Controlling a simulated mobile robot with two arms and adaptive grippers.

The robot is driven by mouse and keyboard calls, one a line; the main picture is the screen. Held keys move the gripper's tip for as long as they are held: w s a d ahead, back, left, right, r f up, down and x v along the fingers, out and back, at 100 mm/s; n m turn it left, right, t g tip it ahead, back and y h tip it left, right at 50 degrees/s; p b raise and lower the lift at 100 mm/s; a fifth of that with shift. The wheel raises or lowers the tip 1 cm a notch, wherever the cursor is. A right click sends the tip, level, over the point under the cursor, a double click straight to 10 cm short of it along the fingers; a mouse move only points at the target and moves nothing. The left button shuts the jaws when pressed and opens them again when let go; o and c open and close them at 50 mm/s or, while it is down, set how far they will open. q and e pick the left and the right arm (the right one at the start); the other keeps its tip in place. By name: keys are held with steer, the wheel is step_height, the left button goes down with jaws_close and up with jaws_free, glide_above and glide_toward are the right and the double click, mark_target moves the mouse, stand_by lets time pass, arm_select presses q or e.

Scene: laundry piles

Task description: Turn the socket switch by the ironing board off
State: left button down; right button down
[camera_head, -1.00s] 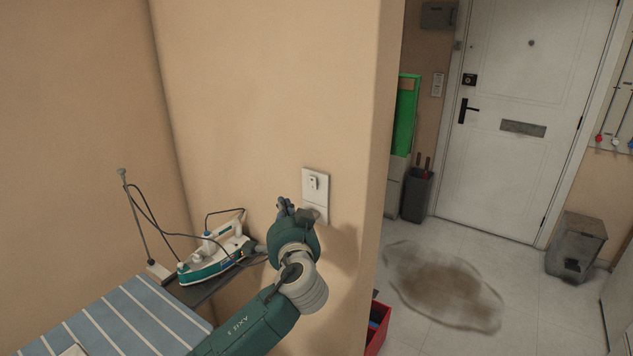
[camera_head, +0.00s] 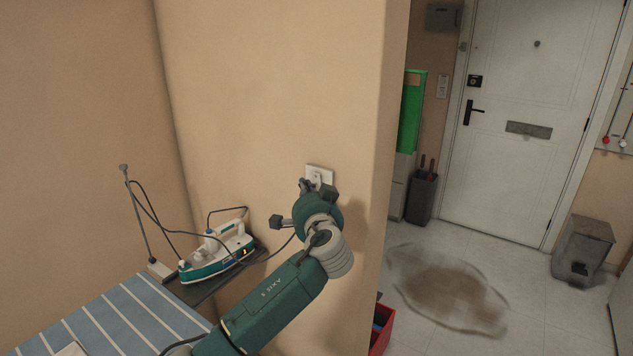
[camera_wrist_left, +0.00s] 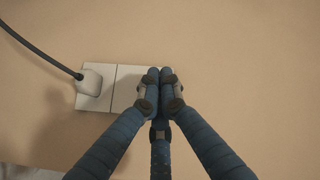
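The white socket plate (camera_head: 320,171) is on the beige wall, right of the ironing board (camera_head: 115,322). My left gripper (camera_head: 314,186) is in front of it and covers its lower part in the head view. In the left wrist view, a plug (camera_wrist_left: 90,82) with a dark cord sits in the left half of the plate (camera_wrist_left: 128,76). The left gripper's fingertips (camera_wrist_left: 160,78) are drawn together, with nothing seen between them, over the plate's right half. They hide part of that half, so the switch position cannot be told, nor whether they touch it. My right gripper is not in view.
A teal and white iron (camera_head: 217,252) stands at the board's end, its cord running toward the socket. The wall corner is just right of my arm. A red crate (camera_head: 381,330) is on the floor beyond it, near a brown stain (camera_head: 445,288).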

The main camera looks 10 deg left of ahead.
arm_select(q)
steer(key=shift+w+d, duration=0.3)
steer(key=shift+w, duration=0.45)
steer(key=shift+r, duration=0.1)
steer(key=shift+b, duration=0.3)
stand_by(0.5)
steer(key=shift+w+d+b, duration=0.1)
steer(key=shift+w+b, duration=0.2)
steer(key=shift+w, duration=0.1)
steer(key=shift+w+d+r, duration=0.1)
steer(key=shift+w, duration=0.15)
stand_by(0.7)
steer(key=shift+s+a, duration=0.25)
steer(key=shift+s, duration=0.5)
steer(key=shift+s, duration=0.1)
